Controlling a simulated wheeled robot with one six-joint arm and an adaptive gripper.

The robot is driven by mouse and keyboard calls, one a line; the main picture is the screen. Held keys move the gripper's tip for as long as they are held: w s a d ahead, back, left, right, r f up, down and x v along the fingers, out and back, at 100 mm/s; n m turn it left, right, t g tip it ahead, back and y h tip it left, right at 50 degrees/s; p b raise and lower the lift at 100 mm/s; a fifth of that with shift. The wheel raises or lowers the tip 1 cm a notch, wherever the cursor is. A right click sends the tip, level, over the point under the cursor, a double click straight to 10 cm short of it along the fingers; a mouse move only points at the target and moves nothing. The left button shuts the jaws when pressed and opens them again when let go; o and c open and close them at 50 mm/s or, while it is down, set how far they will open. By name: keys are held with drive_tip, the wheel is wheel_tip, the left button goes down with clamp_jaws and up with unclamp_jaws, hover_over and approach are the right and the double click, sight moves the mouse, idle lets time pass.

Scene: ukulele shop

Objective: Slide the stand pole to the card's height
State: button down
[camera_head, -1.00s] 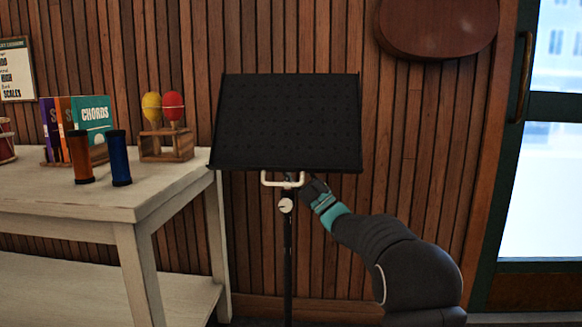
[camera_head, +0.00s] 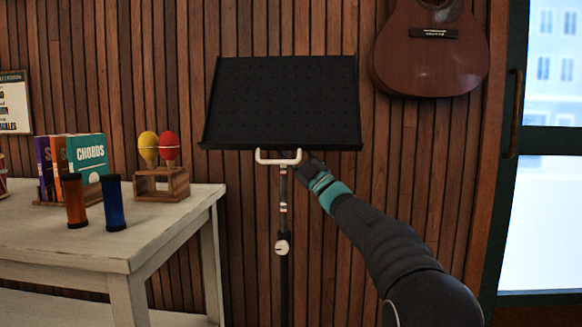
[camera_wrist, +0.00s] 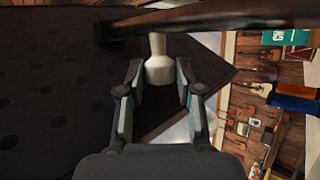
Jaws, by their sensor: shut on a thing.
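The music stand has a black perforated desk (camera_head: 282,103), tilted back, with a white handle (camera_head: 278,161) under its lower edge. A thin inner pole (camera_head: 284,190) with pale and reddish bands shows between the handle and a white round knob (camera_head: 282,247). Below the knob is the dark outer tube (camera_head: 285,290). My gripper (camera_head: 304,166) is shut on the handle's right end, its fingers partly hidden. In the wrist view the handle's pale post (camera_wrist: 158,66) stands between the fingers. I cannot tell for sure which thing is the card; a framed sheet (camera_head: 14,103) hangs at far left, cut off.
A whitewashed table (camera_head: 130,245) at left holds songbooks (camera_head: 89,157), two shakers (camera_head: 112,203) and maracas in a wooden holder (camera_head: 160,184). A brown ukulele (camera_head: 432,55) hangs on the slatted wall at upper right. A glass door (camera_head: 545,210) is at far right.

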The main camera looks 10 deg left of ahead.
sight(274, 113)
wheel_tip(274, 113, up, 5)
drive_tip(key=shift+r+p, duration=0.1)
drive_tip(key=shift+p, duration=0.8)
drive_tip(key=c, duration=0.8)
unclamp_jaws()
drive_tip(key=shift+o, duration=0.2)
drive_tip(key=v, duration=1.2)
